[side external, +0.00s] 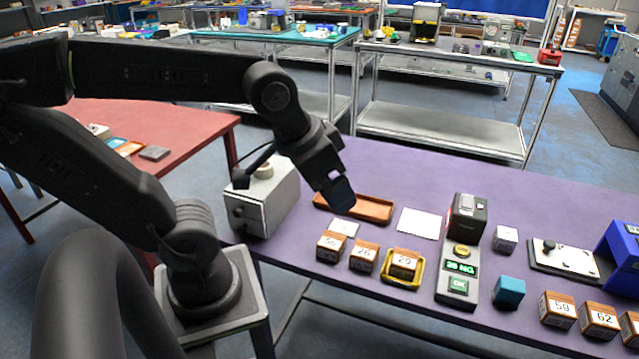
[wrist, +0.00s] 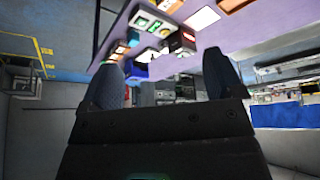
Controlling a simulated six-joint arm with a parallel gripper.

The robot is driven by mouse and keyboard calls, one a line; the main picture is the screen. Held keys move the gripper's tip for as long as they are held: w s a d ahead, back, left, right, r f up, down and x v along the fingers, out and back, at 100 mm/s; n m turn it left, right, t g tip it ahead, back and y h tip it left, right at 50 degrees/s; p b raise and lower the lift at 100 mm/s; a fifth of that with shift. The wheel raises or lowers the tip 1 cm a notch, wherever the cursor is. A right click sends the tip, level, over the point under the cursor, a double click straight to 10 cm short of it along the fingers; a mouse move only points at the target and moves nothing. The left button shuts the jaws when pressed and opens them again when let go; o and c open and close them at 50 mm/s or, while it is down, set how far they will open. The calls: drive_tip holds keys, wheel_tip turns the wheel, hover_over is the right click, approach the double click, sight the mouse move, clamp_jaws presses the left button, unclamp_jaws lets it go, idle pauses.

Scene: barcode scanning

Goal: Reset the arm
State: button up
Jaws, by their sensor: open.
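My black arm stands on a pedestal at the left of the side view and reaches over the purple table (side external: 330,165). My gripper (side external: 340,198) hangs above the table near the brown wooden tray (side external: 372,209), touching nothing that I can make out. In the wrist view my gripper (wrist: 163,88) shows two dark fingers spread wide apart with nothing between them. The wrist view looks across the room, with part of the table near the top.
Numbered wooden blocks (side external: 331,246) line the table's front, one in a yellow tray (side external: 403,281). A grey box (side external: 262,205) stands left.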

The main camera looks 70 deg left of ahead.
drive_tip(key=shift+s+m, duration=0.3)
drive_tip(key=shift+s, duration=0.4)
idle(1.7)
